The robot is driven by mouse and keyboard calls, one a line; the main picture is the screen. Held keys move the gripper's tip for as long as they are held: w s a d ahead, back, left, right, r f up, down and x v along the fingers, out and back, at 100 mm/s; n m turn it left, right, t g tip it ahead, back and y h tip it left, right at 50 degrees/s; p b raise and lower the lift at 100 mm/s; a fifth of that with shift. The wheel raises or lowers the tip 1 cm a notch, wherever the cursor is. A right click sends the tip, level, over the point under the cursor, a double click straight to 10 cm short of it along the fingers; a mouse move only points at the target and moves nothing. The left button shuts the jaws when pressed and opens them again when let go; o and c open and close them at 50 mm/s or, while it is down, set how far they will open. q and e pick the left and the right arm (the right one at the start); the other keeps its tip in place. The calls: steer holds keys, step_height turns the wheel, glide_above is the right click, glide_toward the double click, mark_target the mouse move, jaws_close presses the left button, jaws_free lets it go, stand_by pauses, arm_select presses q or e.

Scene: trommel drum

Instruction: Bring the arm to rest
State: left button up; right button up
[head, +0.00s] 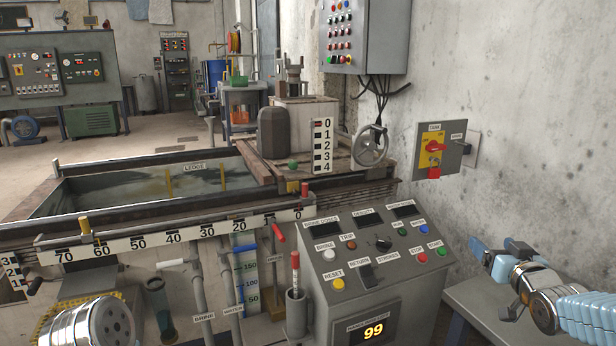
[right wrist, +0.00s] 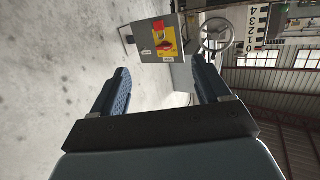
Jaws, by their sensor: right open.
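My right gripper (head: 486,258) is at the lower right of the head view, near the wall and right of the control console (head: 375,265). Its two blue fingers are apart with nothing between them. In the right wrist view the open fingers (right wrist: 158,85) frame the bare wall, with the yellow and red switch box (right wrist: 160,40) beyond them. The fingers touch nothing that I can see. A round metal part of my own body shows at the lower left of the head view. My left gripper does not show.
The switch box (head: 436,145) and a handwheel (head: 370,147) sit above the console. A grey bench (head: 470,300) lies below my right gripper. The long tank (head: 130,190) with its scale rail fills the left. A red-capped marker (head: 295,275) stands in a cup beside the console.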

steer(key=s+a+f+g+y+p, duration=0.1)
steer(key=s+a+f+g, duration=0.15)
steer(key=a+f, duration=0.45)
steer(key=s+a+f+m+g+y+p, duration=0.1)
steer(key=a+f+g+p, duration=0.2)
steer(key=f, duration=0.8)
steer(key=s+a+f+g+y, duration=0.1)
steer(key=s+a+f+g, duration=0.1)
steer(key=a+f, duration=0.55)
steer(key=s+a+f+g+y+p, duration=0.1)
steer(key=s+a+f+g, duration=0.3)
steer(key=s+f, duration=0.3)
steer(key=s+a+f+g+p, duration=0.2)
steer(key=s+a+f+g, duration=0.2)
steer(key=s, duration=1.1)
steer(key=a+f, duration=0.3)
steer(key=f, duration=0.1)
steer(key=shift+s+f+y, duration=0.15)
steer(key=shift+s+y, duration=0.05)
steer(key=shift+y, duration=0.2)
steer(key=shift+g, duration=0.25)
